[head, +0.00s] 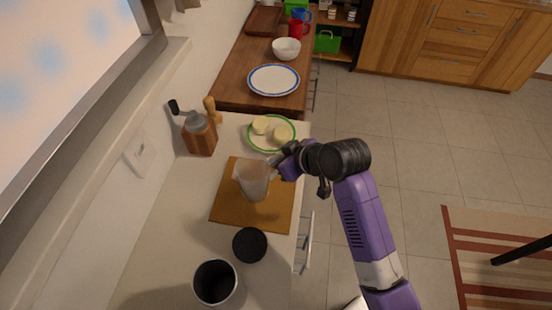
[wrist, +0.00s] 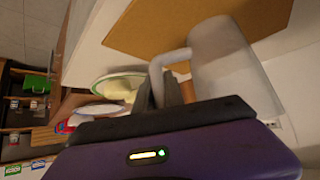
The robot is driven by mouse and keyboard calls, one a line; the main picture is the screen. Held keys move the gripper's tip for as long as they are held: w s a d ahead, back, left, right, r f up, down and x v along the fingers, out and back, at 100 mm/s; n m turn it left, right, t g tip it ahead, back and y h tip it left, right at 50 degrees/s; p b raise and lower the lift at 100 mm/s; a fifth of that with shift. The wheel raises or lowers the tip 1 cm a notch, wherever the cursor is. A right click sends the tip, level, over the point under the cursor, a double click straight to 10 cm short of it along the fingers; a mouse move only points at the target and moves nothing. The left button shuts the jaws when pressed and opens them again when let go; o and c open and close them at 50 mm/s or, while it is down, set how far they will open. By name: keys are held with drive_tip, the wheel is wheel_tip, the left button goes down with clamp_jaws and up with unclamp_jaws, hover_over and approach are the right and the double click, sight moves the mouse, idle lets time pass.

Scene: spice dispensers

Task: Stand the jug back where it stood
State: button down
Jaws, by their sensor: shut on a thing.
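The jug (head: 254,181) is a pale, translucent vessel with a handle. In the head view it is over the wooden board (head: 226,207) on the counter; I cannot tell whether it touches the board. My gripper (head: 281,166) reaches in from the right and is shut on the jug's handle. In the wrist view the jug (wrist: 229,62) is at the right, with its white handle (wrist: 160,66) between my gripper's fingers (wrist: 168,93). The fingertips are partly hidden in the head view.
A green-rimmed plate (head: 257,142) with pale round pieces stands just behind the jug. A dark round lid (head: 250,245) and a dark-mouthed canister (head: 215,283) stand in front. The counter left of the board is clear.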

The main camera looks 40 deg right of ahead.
drive_tip(key=shift+f, duration=0.15)
drive_tip(key=c, duration=1.4)
unclamp_jaws()
drive_tip(key=shift+r, duration=0.25)
drive_tip(key=v, duration=1.1)
drive_tip(key=shift+s+r, duration=0.2)
drive_tip(key=shift+s, duration=0.15)
drive_tip(key=shift+f, duration=0.1)
